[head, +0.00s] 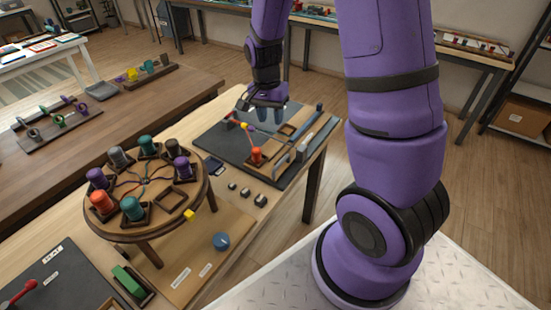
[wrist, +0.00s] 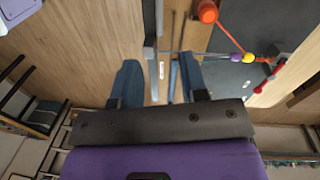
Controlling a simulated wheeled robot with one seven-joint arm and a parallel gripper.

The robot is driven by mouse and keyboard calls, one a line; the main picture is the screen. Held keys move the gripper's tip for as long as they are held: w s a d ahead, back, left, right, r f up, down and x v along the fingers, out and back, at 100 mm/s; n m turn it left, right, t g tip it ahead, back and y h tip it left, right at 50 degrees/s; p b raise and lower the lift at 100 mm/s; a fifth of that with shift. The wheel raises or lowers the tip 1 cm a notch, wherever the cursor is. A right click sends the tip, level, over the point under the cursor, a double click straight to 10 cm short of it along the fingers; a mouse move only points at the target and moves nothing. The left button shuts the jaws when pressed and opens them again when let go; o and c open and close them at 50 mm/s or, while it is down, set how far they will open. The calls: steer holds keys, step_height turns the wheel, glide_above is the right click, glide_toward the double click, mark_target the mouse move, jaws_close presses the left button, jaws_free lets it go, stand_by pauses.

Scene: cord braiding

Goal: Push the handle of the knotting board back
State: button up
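My gripper (head: 270,114) hangs above a dark board (head: 213,138) with a wooden frame and grey rails. A grey bar (wrist: 149,45) runs past the left finger in the wrist view. On the board stands an orange spool (head: 256,155), with a cord carrying purple and yellow beads (wrist: 242,58). Another dark board at the lower left bears a red lever (head: 18,294). I cannot tell for certain which part is the knotting board's handle.
A round wooden stand (head: 150,228) with several coloured bobbins stands left of the framed board. A blue ball-like knob (head: 221,241) and a green block (head: 128,281) are nearer. Small dark blocks (head: 246,193) lie near the board's front. Floor shows beyond the table's right edge.

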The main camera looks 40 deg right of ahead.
steer(key=f, duration=0.6)
steer(key=d+f+m, duration=0.1)
steer(key=f, duration=0.5)
steer(key=d+f+m+g, duration=0.1)
steer(key=f, duration=0.4)
steer(key=shift+s+d+f, duration=0.15)
steer(key=shift+s+f, duration=0.25)
